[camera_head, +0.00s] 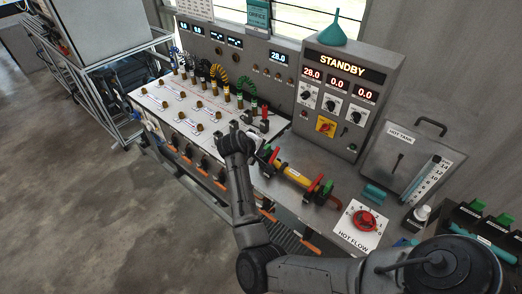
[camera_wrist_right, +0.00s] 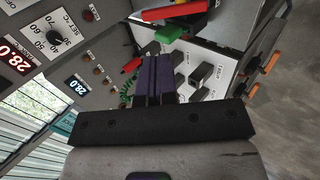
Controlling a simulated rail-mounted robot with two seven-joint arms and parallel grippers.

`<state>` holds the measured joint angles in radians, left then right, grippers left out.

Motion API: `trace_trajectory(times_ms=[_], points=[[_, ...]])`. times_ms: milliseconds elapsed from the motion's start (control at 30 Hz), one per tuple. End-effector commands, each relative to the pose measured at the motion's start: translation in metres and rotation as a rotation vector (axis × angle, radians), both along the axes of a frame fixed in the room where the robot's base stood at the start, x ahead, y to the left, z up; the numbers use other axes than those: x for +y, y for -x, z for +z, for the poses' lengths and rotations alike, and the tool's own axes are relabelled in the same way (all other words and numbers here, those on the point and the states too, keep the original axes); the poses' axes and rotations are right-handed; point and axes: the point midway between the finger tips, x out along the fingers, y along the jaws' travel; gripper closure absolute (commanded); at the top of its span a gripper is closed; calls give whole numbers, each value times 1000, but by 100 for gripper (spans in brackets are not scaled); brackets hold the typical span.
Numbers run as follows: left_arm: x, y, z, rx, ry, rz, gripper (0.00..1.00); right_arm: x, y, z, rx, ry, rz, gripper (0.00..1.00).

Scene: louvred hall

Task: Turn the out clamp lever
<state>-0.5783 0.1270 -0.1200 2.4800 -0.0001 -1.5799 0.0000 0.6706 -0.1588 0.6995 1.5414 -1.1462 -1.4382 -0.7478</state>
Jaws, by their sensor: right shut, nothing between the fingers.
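A yellow cylinder (camera_head: 293,175) lies on the grey bench, with a green and red clamp at each end. The left clamp's red lever (camera_head: 273,155) is close to my right gripper; the right clamp's red lever (camera_head: 315,184) is farther away. I cannot read which is the out clamp. A red lever (camera_wrist_right: 175,13) and a green block (camera_wrist_right: 170,33) show at the top of the right wrist view. My right gripper (camera_head: 243,128) is above the bench, left of the cylinder. Its purple fingers (camera_wrist_right: 153,75) are shut and empty, apart from that lever. My left gripper is not in view.
A white panel (camera_head: 180,103) with plugs and cables lies left of the gripper. Behind stands a control box (camera_head: 345,85) reading STANDBY. A red HOT FLOW knob (camera_head: 365,221) and a hot tank (camera_head: 400,160) are at the right. Open floor (camera_head: 80,200) is at the left.

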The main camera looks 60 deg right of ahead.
Motion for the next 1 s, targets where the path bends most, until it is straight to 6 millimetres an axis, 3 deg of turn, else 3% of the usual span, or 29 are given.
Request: trace_trajectory(times_ms=[500, 1000], points=[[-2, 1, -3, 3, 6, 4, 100, -63, 5, -65, -1, 0, -1, 100], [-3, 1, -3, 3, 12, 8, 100, -79, 6, -82, -2, 0, -1, 100]])
